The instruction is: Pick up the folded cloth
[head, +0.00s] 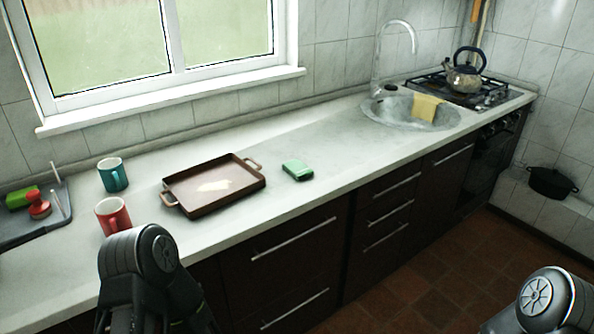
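A small green folded cloth (297,170) lies flat on the pale worktop (345,160), just right of the brown tray and apart from it. Nothing covers it. A yellow cloth (427,107) hangs over the edge of the sink farther right. Dark links of my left arm show at the bottom left, in front of the counter, and part of my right arm shows at the bottom right corner. Neither gripper can be seen in the head view.
A brown tray (192,199) with handles lies left of the green cloth. A teal mug (112,174) and red mug (112,215) stand farther left. The sink (385,113) and a kettle (464,78) on the hob are at right. Worktop between cloth and sink is clear.

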